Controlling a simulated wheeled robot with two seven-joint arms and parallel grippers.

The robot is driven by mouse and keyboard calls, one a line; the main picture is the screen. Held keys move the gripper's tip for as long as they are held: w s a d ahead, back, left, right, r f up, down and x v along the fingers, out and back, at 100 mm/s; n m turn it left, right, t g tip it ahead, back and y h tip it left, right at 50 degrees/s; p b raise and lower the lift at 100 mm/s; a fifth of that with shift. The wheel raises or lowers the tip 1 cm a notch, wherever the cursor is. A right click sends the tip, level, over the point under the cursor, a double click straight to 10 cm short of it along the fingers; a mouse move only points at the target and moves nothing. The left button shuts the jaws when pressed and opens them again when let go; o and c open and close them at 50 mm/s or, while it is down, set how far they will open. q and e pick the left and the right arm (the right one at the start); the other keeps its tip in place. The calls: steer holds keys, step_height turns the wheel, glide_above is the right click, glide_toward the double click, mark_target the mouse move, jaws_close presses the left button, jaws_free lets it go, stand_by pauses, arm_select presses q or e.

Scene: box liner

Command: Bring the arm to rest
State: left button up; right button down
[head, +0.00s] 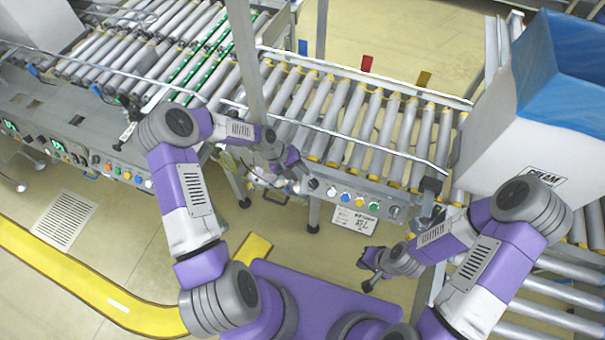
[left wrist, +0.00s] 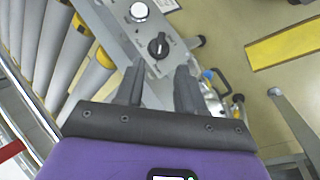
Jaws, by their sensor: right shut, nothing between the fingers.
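My left gripper (head: 297,180) is in front of the roller conveyor, above the left end of its control panel in the head view. In the left wrist view its two dark fingers (left wrist: 158,82) stand apart, with a control panel (left wrist: 150,35) with a dark knob behind them and nothing between them.
A white box (head: 500,135) with a blue liner (head: 560,60) stands on the rollers at the right. The roller conveyor (head: 345,120) crosses the back, with a guard rail and a button panel (head: 350,198). Another white box (head: 40,22) is at the far left. Floor (head: 120,240) is clear at the left.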

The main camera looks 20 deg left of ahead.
stand_by(0.5)
arm_select(q)
steer(key=s+d+f+m, duration=0.1)
steer(key=s+d, duration=0.2)
steer(key=s, duration=0.4)
steer(key=s+d+f+m+y, duration=0.1)
steer(key=s+d+f, duration=0.1)
steer(key=s, duration=0.5)
steer(key=s+d+f+m+g, duration=0.1)
steer(key=s+d+f+m, duration=0.1)
steer(key=s+d, duration=0.2)
steer(key=s, duration=0.3)
steer(key=shift+f+y, duration=0.25)
steer(key=shift+y, duration=0.05)
